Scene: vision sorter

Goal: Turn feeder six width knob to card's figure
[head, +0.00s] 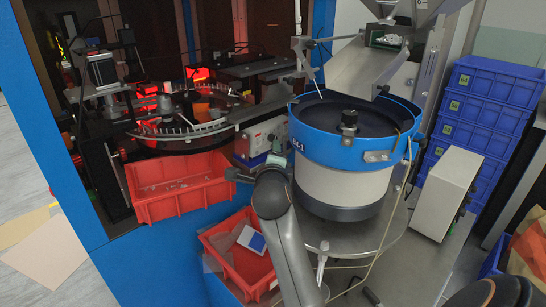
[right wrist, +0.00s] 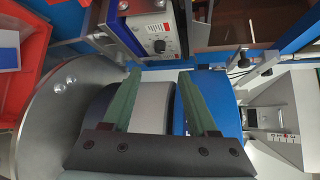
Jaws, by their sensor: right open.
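A grey controller box (head: 262,137) with a red label stands between the red-lit turntable and the bowl feeder. In the right wrist view the box front (right wrist: 150,30) shows a dark round knob (right wrist: 158,47) beside the label. The knob's pointer and scale are too small to read. My right gripper (right wrist: 159,73) is open and empty, its two green fingers apart, with the knob beyond and between their tips. In the head view my right gripper (head: 254,168) is just below the box, partly hidden by my arm. No figure on a card is readable. My left gripper is out of view.
The blue-rimmed bowl feeder (head: 345,150) stands close right of my gripper. Red bins (head: 180,205) sit at left; a nearer one (head: 262,287) holds a blue-and-white item (head: 251,240). Blue crates (head: 490,110) and a pale box (head: 444,195) are at right.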

